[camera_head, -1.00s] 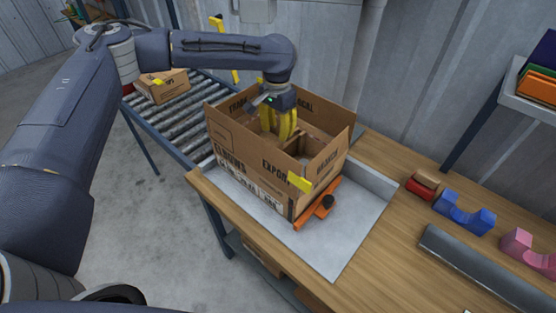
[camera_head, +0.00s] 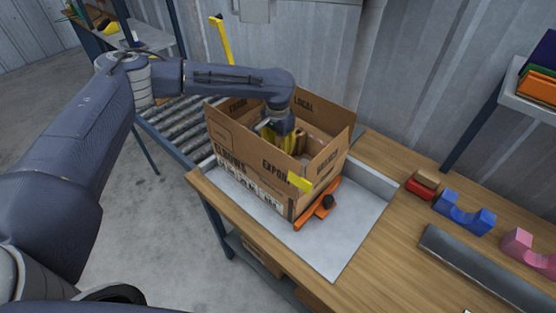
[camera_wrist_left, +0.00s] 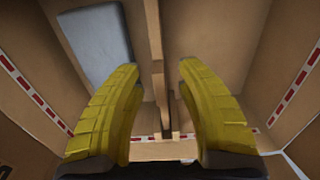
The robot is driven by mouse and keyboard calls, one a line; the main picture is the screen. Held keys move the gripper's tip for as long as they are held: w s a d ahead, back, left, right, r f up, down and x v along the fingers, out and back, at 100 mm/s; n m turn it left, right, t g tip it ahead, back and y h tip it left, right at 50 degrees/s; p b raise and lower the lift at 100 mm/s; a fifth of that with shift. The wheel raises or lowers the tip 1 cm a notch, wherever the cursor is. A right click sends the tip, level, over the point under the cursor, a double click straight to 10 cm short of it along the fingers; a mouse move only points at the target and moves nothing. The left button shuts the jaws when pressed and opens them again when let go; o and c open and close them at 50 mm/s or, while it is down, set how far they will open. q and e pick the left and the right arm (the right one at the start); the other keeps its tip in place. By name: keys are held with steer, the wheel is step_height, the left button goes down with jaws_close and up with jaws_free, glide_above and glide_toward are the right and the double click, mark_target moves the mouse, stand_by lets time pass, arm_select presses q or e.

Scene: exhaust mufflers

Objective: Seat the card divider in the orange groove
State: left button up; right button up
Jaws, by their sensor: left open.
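An open cardboard box (camera_head: 240,165) stands on the grey plate of the bench. My left gripper (camera_head: 284,142) reaches down inside it, its yellow fingers partly hidden by the box wall. In the left wrist view my left gripper (camera_wrist_left: 159,72) is open, one finger on each side of a thin card divider (camera_wrist_left: 155,50). The divider runs up the picture between the fingers, with gaps on both sides; whether it sits in a groove I cannot tell. I cannot make out an orange groove inside the box. My right gripper is not in view.
A grey slab (camera_wrist_left: 95,45) lies inside the box. Red and blue cradles (camera_head: 465,214) stand on the bench at right. A roller conveyor (camera_head: 185,125) runs behind.

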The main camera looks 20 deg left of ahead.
arm_select(q)
jaws_close()
stand_by(0.3)
stand_by(0.4)
